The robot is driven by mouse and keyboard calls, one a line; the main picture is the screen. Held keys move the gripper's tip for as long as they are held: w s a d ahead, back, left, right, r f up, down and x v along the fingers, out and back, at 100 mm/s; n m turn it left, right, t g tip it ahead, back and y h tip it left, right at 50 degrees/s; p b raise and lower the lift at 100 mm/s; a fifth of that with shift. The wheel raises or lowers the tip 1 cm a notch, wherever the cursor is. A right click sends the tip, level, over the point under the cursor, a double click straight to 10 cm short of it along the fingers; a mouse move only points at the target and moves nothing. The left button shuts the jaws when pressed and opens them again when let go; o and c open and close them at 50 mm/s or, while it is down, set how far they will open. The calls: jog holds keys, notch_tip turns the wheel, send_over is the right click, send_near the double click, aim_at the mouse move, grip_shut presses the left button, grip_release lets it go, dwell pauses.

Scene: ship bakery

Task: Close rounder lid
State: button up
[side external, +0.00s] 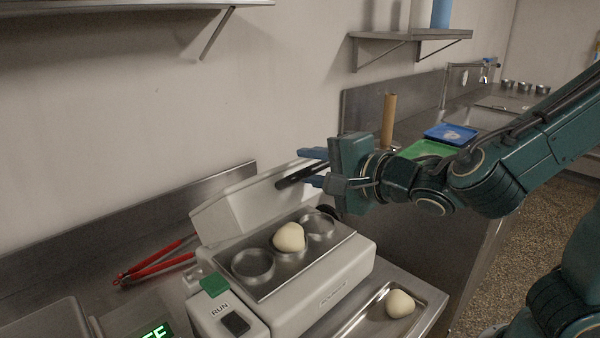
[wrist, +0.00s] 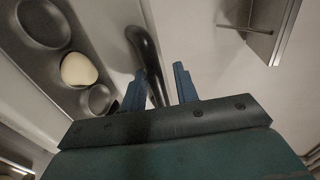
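The rounder (side external: 322,300) is a pale machine with a metal plate of three round cups; a dough ball (side external: 289,237) sits in the middle cup. Its lid (side external: 255,204) stands raised and tilted back behind the plate. A dark handle (side external: 297,176) sticks out from the lid's right side; it also shows in the wrist view (wrist: 147,55). My gripper (side external: 319,167) is open at this handle, with blue fingers. In the wrist view the handle's near end lies between the fingertips (wrist: 161,80), closer to the left finger, with a gap on the right.
A second dough ball (side external: 400,304) lies on a metal tray (side external: 433,308) at front right. A green button (side external: 214,285) and RUN panel are on the rounder's left. Red tongs (side external: 155,262) lie at left. A wall shelf (side external: 410,36) hangs above.

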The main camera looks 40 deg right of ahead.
notch_tip(320, 180, up, 20)
dwell(1.1)
grip_shut()
jog(key=n+g, duration=0.3)
jog(key=n, duration=0.3)
jog(key=a+f+n+g, duration=0.1)
jog(key=n+g, duration=0.1)
jog(key=n, duration=0.4)
jog(key=w+n+g, duration=0.1)
jog(key=n+g, duration=0.2)
jog(key=n, duration=0.3)
jog(key=shift+w+a+f+g, duration=0.1)
jog(key=shift+a+f+g, duration=0.1)
jog(key=shift+a+g, duration=0.1)
